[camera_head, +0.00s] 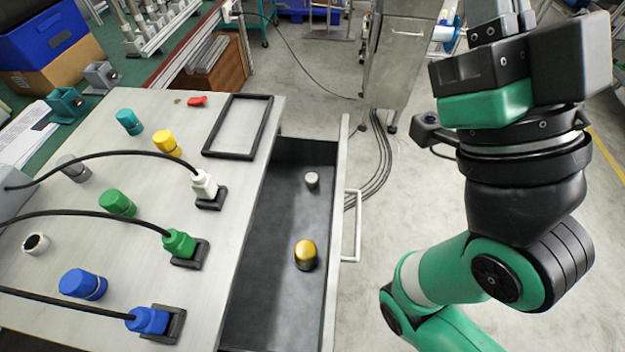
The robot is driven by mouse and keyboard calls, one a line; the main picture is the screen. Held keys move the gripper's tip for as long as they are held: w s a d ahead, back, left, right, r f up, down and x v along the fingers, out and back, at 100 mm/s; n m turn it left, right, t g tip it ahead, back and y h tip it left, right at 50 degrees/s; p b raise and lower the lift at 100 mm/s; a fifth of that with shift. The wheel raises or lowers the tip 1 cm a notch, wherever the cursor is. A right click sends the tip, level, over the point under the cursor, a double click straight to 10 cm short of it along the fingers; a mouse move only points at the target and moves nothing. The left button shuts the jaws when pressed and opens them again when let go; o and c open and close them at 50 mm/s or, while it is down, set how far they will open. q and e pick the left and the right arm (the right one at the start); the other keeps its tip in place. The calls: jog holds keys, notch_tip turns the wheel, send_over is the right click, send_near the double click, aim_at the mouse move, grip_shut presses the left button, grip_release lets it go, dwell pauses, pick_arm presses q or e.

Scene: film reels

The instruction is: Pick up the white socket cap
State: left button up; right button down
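A short white cap (36,244) lies on its side at the left of the grey worktop, with its dark open end showing. A smaller pale grey-white cylinder (312,180) stands in the open drawer; I cannot tell which of the two is the socket cap. My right arm rises on the right side, over the floor and clear of the worktop. Its gripper (497,18) is at the top edge, partly cut off, and far from both pale pieces; its opening cannot be made out. My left gripper is not in view.
Teal (129,121), yellow (166,143), green (117,203), blue (83,284) and grey (73,168) caps lie on the worktop. Cabled white (204,184), green (179,243) and blue (148,320) plugs sit in black holders. A black frame (207,152) lies near the drawer (283,228), which holds a yellow-topped piece (305,254).

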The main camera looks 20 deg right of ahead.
dwell(0.4)
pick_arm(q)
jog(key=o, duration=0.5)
